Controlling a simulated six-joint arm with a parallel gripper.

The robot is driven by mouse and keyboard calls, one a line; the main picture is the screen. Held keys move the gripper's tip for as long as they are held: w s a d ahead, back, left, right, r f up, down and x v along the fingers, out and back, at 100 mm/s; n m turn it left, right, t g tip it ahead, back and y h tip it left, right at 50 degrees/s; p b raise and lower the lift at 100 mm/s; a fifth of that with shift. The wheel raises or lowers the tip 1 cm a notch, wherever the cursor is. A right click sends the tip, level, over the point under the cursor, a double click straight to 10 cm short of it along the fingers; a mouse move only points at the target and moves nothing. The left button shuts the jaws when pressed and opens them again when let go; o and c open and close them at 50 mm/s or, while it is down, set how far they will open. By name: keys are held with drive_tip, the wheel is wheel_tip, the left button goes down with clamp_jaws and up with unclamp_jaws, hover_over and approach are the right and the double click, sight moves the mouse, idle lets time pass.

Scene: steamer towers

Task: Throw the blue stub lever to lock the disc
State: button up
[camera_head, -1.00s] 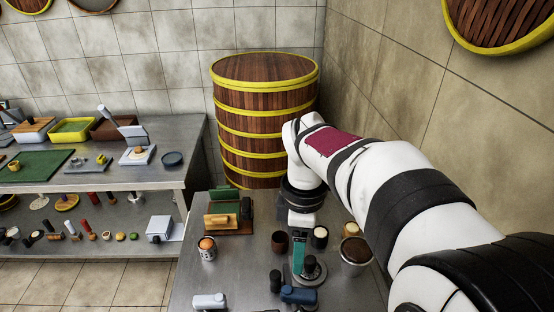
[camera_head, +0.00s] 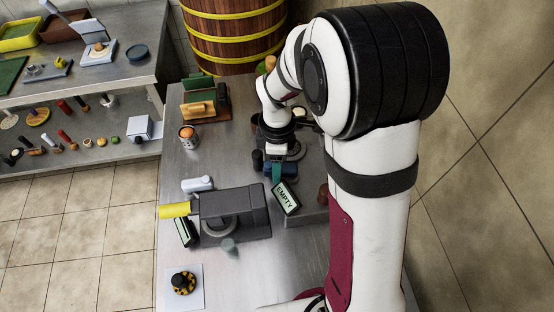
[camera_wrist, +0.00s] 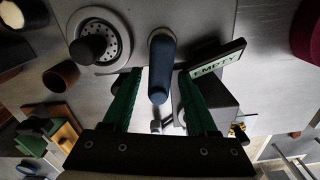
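The blue stub lever (camera_wrist: 161,66) is a rounded dark-blue bar in the middle of the wrist view, on a grey metal surface. In the head view it is small (camera_head: 289,169) and partly hidden by my gripper. The disc (camera_wrist: 118,27) is a pale round plate with small holes and a dark knob on it, just left of the lever. My gripper (camera_wrist: 157,82) has two green fingers, apart, one on each side of the lever's near end. Gaps show beside the lever; contact is not visible. In the head view my gripper (camera_head: 276,174) is mostly hidden by my wrist.
An EMPTY sign (camera_head: 286,197) stands close right of the lever.

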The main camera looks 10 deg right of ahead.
clamp_jaws()
drive_tip(key=m, duration=0.3)
drive_tip(key=w+m, duration=0.1)
drive_tip(key=shift+w+d+m, duration=0.1)
drive_tip(key=shift+d+m, duration=0.2)
drive_tip(key=m, duration=0.3)
drive_tip(key=w+d+m, duration=0.1)
drive_tip(key=shift+m, duration=0.3)
drive_tip(key=m, duration=0.2)
drive_tip(key=d+m, duration=0.1)
drive_tip(key=m, duration=0.1)
drive_tip(key=shift+w+d, duration=0.1)
drive_tip(key=shift+w, duration=0.1)
drive_tip(key=shift+d+m, duration=0.3)
drive_tip(key=shift+m, duration=0.8)
drive_tip(key=shift+d+m, duration=0.25)
drive_tip(key=shift+m, duration=0.85)
drive_tip(key=shift+o, duration=1)
unclamp_jaws()
